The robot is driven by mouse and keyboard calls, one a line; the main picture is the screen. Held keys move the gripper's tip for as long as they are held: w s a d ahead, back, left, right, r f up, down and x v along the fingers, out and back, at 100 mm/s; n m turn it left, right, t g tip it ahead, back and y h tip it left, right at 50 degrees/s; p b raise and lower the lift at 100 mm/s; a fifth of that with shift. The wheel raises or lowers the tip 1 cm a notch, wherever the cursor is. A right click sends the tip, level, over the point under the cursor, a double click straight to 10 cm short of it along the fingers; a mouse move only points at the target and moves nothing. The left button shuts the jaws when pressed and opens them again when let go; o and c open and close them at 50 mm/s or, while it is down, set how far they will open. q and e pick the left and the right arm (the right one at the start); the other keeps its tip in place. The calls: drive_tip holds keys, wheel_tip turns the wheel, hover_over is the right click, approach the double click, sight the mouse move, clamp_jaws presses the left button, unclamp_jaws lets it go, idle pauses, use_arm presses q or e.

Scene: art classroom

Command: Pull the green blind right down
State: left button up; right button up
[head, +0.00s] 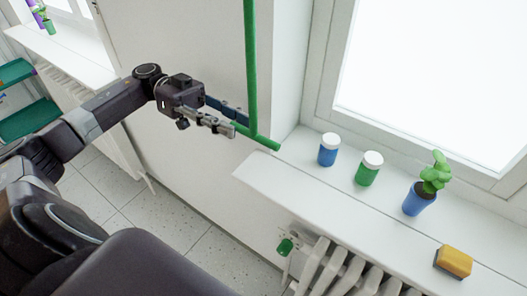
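A green vertical rod (251,60) hangs from the top edge of the head view, in front of the wall left of the window. It ends in a short green crossbar (265,142), like a T-shaped pull handle. The blind itself is not visible. My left gripper (239,124) reaches in from the left at the crossbar's left end. Its two fingers are apart, one on the near side and one behind, with the bar's left end at the fingertips. I see no clear grip on it. My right gripper is not in view.
A white windowsill (300,190) juts out below the handle. On it stand a blue jar (328,150), a green jar (367,172), a plant in a blue pot (418,200) and a yellow sponge (454,262). A radiator (345,272) sits below. Teal shelves (28,122) are far left.

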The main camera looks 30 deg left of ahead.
sight(263, 137)
use_arm(q)
drive_tip(key=shift+s+f, duration=0.1)
drive_tip(key=shift+f, duration=0.25)
drive_tip(key=d+p, duration=0.1)
drive_tip(key=d, duration=0.1)
drive_tip(key=d+p, duration=0.1)
drive_tip(key=d, duration=0.1)
drive_tip(key=d+p, duration=0.1)
drive_tip(key=d, duration=0.1)
drive_tip(key=shift+s+d+r, duration=0.2)
drive_tip(key=shift+s+d, duration=0.05)
drive_tip(key=shift+d+f+p, duration=0.15)
drive_tip(key=shift+d+p, duration=0.15)
drive_tip(key=shift+d, duration=0.35)
clamp_jaws()
